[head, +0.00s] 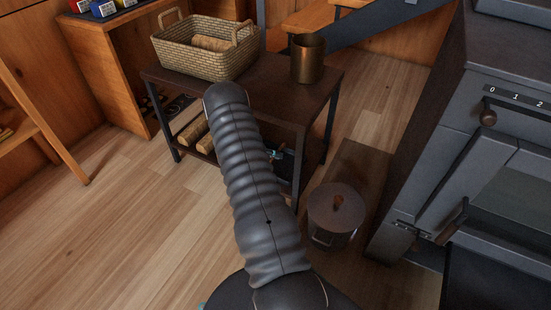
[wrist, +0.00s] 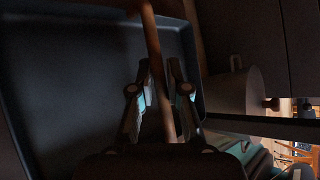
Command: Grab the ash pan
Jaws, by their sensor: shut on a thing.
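The ash pan (wrist: 70,95) fills the left of the wrist view as a dark blue-grey tray with a raised rim. A thin brown bar, which looks like its handle (wrist: 152,35), runs down between the fingers. My gripper (wrist: 160,72) is shut on this bar, one finger on each side. In the head view my arm covers most of the gripper; only a small teal part (head: 275,155) shows beside the low table's leg. I cannot make out the pan in the head view.
A low dark table (head: 275,93) holds a wicker basket (head: 190,55) and a copper mug (head: 307,58); logs (head: 190,130) lie on its lower shelf. A lidded bucket (head: 336,212) stands between table and stove (head: 470,130). Floor at left is clear.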

